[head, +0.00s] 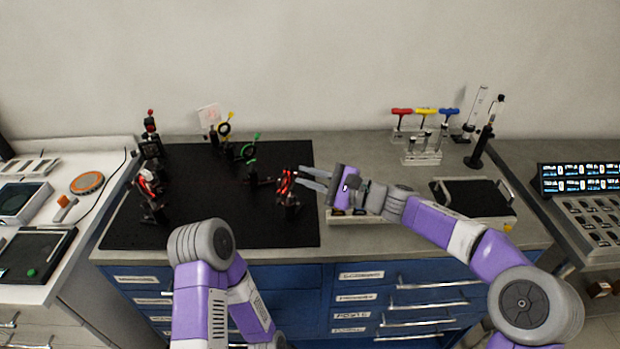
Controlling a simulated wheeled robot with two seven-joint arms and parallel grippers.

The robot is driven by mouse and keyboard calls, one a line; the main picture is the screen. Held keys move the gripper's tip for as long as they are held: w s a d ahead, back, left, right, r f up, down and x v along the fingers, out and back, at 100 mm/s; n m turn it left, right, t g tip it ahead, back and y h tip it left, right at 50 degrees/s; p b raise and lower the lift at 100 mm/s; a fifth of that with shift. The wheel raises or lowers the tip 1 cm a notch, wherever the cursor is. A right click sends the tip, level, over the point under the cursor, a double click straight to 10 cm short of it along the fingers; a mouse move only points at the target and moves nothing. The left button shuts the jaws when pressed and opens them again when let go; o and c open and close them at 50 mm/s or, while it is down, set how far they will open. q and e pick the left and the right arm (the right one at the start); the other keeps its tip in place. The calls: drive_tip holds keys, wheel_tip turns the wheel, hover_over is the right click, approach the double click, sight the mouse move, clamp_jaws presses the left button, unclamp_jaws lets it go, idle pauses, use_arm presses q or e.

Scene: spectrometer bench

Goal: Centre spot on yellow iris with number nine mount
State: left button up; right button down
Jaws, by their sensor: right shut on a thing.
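The yellow iris (225,129), a dark ring with a yellow tip, stands at the back of the black breadboard. My right gripper (302,177) reaches in from the right and is shut on part of a black mount with red parts (286,184) at the board's right side. The part between the fingers is too small to make out. No mount number is readable, so I cannot tell which is number nine. A pale card (209,115) with a faint reddish mark stands behind the yellow iris. My left gripper is not in view; only that arm's links show in front.
A green-marked iris (249,149) stands between the yellow iris and the held mount. More red-and-black mounts (149,190) line the board's left side. The black breadboard (205,225) is bare at its front middle. Coloured T-handle drivers (425,112) and a tray (471,192) are at right.

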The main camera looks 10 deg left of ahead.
drive_tip(key=c, duration=1.1)
unclamp_jaws()
drive_tip(key=shift+o, duration=0.2)
drive_tip(key=shift+d, duration=0.1)
drive_tip(key=s+d, duration=0.1)
drive_tip(key=d, duration=0.6)
drive_tip(key=shift+s+d+p, duration=0.15)
drive_tip(key=shift+s+p, duration=0.05)
drive_tip(key=shift+p, duration=0.1)
